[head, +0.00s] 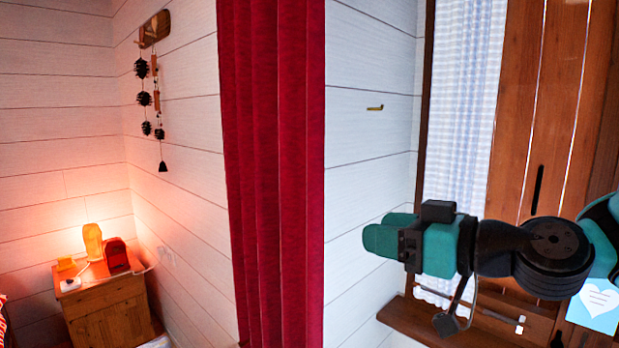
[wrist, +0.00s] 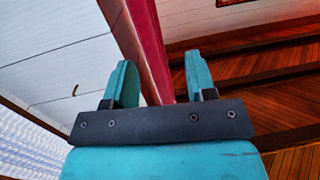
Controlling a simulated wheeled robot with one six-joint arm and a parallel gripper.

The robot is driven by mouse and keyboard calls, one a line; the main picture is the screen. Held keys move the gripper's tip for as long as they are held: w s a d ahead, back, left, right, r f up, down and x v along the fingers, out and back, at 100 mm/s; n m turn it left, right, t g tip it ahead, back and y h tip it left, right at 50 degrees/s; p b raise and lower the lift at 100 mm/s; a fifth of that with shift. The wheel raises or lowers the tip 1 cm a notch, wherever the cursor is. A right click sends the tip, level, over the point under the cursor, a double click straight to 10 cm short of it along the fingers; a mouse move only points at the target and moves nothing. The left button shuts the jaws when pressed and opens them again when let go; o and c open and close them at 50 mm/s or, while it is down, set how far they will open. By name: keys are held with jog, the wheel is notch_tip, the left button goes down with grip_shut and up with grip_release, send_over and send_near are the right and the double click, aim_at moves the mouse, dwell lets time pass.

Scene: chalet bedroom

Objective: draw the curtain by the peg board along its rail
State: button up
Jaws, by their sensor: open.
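The red curtain (head: 272,170) hangs in narrow vertical folds in the middle of the head view. Its rail is out of view. My gripper (head: 378,238) is to the right of the curtain, pointing left toward it, with the white wall behind. In the wrist view the fingers of my gripper (wrist: 162,82) are apart with nothing held. The curtain (wrist: 150,45) shows as a narrow red strip beyond and between the fingers; I cannot tell how far away it is. No peg board is clearly recognisable.
A wooden plaque (head: 155,29) with hanging cones is on the left wall. A brass hook (head: 375,108) sits on the white wall. A wooden nightstand (head: 108,308) with a glowing lamp (head: 93,241) stands at lower left. A pale checked curtain (head: 462,110) and wooden panels are at right.

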aim_at(309, 192)
jog(key=shift+m+t, duration=0.3)
jog(key=shift+t, duration=0.6)
jog(key=p+x, duration=0.3)
jog(key=x, duration=0.2)
jog(key=w+d+r+p+x, duration=0.1)
jog(key=p+x, duration=0.3)
jog(key=x, duration=0.1)
jog(key=p+x, duration=0.3)
jog(key=x, duration=0.3)
jog(key=shift+w+d+r+p, duration=0.3)
jog(key=shift+w+d+r, duration=0.1)
jog(key=shift+w+a+f+p, duration=0.2)
jog(key=shift+w+a+p, duration=0.1)
jog(key=shift+w+a, duration=0.25)
jog(key=shift+c, duration=0.5)
grip_shut()
jog(key=shift+d, duration=0.1)
